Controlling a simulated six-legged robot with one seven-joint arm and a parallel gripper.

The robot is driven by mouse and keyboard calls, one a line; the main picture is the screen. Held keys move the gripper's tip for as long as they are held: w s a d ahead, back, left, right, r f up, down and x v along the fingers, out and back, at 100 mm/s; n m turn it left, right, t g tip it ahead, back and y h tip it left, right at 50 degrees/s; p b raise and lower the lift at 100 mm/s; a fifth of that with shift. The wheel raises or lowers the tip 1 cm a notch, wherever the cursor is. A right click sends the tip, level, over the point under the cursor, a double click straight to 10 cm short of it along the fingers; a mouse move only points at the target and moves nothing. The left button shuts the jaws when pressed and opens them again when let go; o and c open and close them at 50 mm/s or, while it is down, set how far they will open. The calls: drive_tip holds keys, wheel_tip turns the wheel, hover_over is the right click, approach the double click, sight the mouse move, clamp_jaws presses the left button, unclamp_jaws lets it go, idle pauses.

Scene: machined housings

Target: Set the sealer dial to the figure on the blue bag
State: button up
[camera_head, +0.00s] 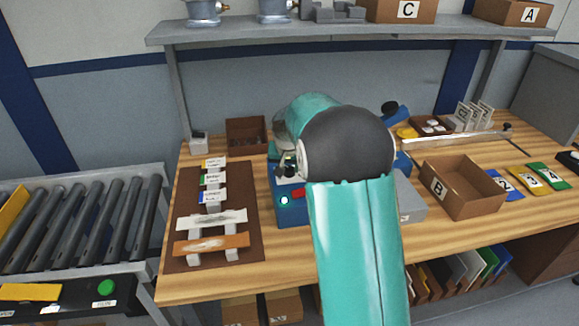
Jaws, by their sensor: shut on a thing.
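The blue sealer (291,214) stands on the bench just left of the middle, with a lit round button and a red part on its front. My teal and dark grey arm covers much of it. My gripper (288,168) is at the sealer's upper left part, small and partly hidden by my arm. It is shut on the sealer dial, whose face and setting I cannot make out. The blue bag (508,187) lies flat at the right of the bench, its figure looking like a 2. Yellow (526,178) and green (547,175) bags lie beside it.
An open carton marked B (462,188) stands right of my arm, by a grey block (409,200). A brown mat (182,256) with strips and labelled pieces lies left. A shelf (300,32) runs above the bench. A roller conveyor (80,228) is at far left.

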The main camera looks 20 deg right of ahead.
drive_tip(key=shift+m, duration=0.6)
drive_tip(key=shift+h, duration=0.3)
drive_tip(key=o, duration=1)
drive_tip(key=shift+w+f+g, duration=0.1)
drive_tip(key=shift+g, duration=0.2)
drive_tip(key=v, duration=1.4)
